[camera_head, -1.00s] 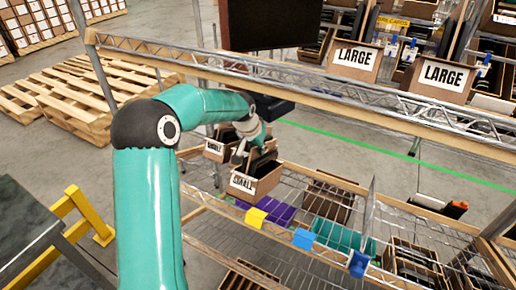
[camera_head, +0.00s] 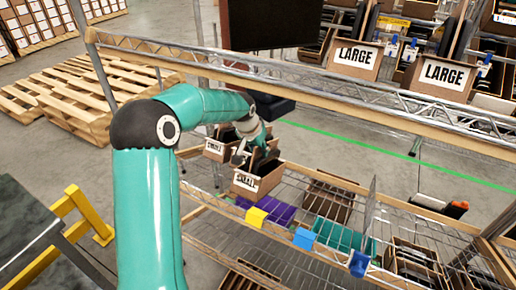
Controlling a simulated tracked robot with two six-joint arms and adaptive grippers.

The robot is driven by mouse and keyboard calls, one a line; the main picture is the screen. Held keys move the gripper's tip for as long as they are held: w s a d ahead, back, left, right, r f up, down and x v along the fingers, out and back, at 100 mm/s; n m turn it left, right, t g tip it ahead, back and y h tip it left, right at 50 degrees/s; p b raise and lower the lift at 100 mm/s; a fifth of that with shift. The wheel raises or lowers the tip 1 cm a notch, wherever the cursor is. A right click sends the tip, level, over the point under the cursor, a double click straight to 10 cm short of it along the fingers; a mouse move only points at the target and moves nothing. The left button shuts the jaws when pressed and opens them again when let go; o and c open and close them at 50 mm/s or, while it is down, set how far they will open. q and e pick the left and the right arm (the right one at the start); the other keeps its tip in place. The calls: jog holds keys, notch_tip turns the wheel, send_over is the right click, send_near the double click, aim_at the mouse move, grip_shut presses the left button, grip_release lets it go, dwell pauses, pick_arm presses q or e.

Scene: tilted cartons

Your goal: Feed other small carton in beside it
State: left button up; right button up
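A small carton (camera_head: 257,183) with a "SMALL" label stands at the left front of the wire shelf. A second small carton (camera_head: 214,150) stands behind it to the left, partly covered by my arm. My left gripper (camera_head: 247,155) is at the near carton's upper back edge. Its fingers are small and partly hidden, so I cannot tell whether they close on the carton wall. My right gripper does not show.
A purple tray (camera_head: 272,215), a teal tray (camera_head: 345,238) and brown cartons (camera_head: 415,265) line the shelf to the right. An upper rail (camera_head: 330,103) crosses above. Two large cartons (camera_head: 355,58) stand at the back right.

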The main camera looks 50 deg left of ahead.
pick_arm(q)
jog(key=shift+f, duration=0.1)
jog(key=v, duration=0.7)
jog(key=shift+s+r, duration=0.1)
jog(key=shift+r, duration=0.15)
dwell(0.5)
